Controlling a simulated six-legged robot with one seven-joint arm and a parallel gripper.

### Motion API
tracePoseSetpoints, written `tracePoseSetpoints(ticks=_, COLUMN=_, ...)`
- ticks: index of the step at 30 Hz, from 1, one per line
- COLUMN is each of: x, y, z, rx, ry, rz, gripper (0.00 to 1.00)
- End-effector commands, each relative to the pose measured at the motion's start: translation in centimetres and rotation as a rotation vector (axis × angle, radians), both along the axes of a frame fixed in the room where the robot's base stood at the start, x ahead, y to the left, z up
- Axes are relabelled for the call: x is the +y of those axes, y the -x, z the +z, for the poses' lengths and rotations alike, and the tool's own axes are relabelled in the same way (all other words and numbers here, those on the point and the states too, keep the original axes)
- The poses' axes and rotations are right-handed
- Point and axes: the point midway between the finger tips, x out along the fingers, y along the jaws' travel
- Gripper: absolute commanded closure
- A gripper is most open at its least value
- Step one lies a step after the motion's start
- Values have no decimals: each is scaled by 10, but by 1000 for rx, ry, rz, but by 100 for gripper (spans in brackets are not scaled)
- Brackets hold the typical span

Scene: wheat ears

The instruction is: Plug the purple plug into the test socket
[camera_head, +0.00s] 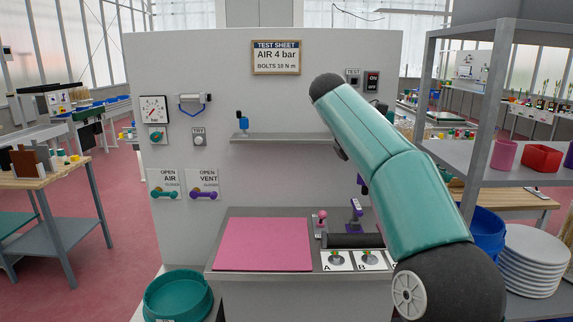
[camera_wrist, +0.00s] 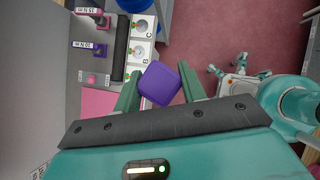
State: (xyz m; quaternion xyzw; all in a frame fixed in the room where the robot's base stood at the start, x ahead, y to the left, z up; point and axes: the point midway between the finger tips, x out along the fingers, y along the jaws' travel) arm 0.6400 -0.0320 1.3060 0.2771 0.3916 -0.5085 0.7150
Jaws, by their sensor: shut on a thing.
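The purple plug (camera_wrist: 160,83) is a rounded block between my gripper's green fingers (camera_wrist: 160,92) in the wrist view. My gripper is shut on it and holds it above the floor and the bench edge. In the head view my arm hides most of the gripper; a small purple piece (camera_head: 362,184) shows beside the arm, probably the plug. The test socket (camera_head: 353,82) is a small dark square under a TEST label on the upright grey panel, just above my arm. The plug is apart from it and lower. The plug's prongs cannot be seen.
A grey shelf (camera_head: 285,138) juts from the panel below the socket. The bench holds a pink mat (camera_head: 263,243), pink and purple tools (camera_head: 355,213), a black roll (camera_head: 355,241) and lettered fittings (camera_head: 337,260). A grey rack (camera_head: 485,120) stands close on the right.

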Motion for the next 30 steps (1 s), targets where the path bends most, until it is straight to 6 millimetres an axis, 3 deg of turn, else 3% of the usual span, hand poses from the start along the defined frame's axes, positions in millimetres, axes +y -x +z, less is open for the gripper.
tracePoseSetpoints(ticks=6, x=2, y=-21, z=-81, rx=7, ry=3, rz=-240, gripper=83)
tracePoseSetpoints(ticks=16, x=6, y=-31, z=-203, rx=7, ry=4, rz=-643, gripper=83)
tracePoseSetpoints(ticks=23, x=9, y=-22, z=-288, rx=8, ry=5, rz=-944, gripper=83)
tracePoseSetpoints(ticks=30, x=14, y=0, z=-373, rx=8, ry=5, rz=-1266, gripper=83)
